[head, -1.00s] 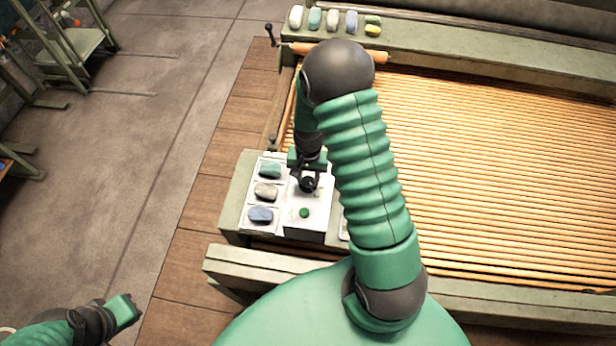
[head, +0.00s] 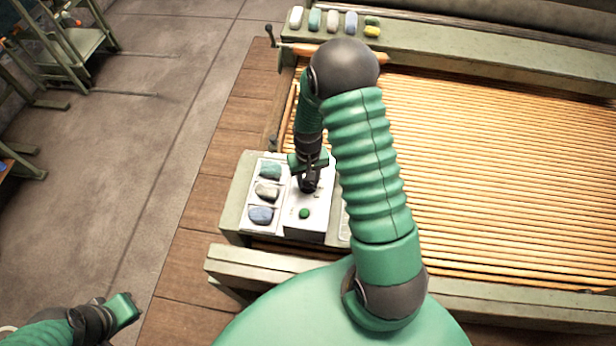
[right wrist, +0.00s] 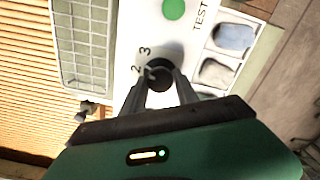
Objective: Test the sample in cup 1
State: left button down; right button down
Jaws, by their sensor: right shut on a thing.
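A white test box (head: 313,225) has a round green button (head: 304,213), which also shows in the right wrist view (right wrist: 173,9) beside the word TEST. My right gripper (head: 309,180) reaches down onto the box. In the right wrist view its fingers (right wrist: 153,92) are shut on a black dial knob (right wrist: 159,72). The numbers 2 and 3 show beside the knob; a 1 is not visible. The dial's exact setting is unclear. Teal (head: 270,170), whitish (head: 266,190) and blue (head: 261,215) samples lie in compartments left of the box. My left gripper (head: 128,308) is at the lower left, away from the box.
A wire-mesh tray (right wrist: 85,45) lies beside the box in the right wrist view. A wide bed of wooden slats (head: 490,180) fills the right. Several coloured lumps (head: 333,20) sit on the far rail. Open floor (head: 110,180) lies left.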

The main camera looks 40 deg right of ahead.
jog(key=n+p, duration=0.2)
jog(key=n, duration=0.4)
jog(key=shift+w+r, duration=0.1)
jog(key=n+p, duration=0.1)
jog(key=n, duration=0.2)
jog(key=shift+n, duration=0.4)
jog(key=shift+n+p, duration=0.8)
jog(key=shift+n, duration=0.6)
jog(key=c, duration=0.9)
grip_release()
notch_tip(320, 180, up, 16)
jog(key=shift+r, duration=0.25)
jog(key=shift+d, duration=0.1)
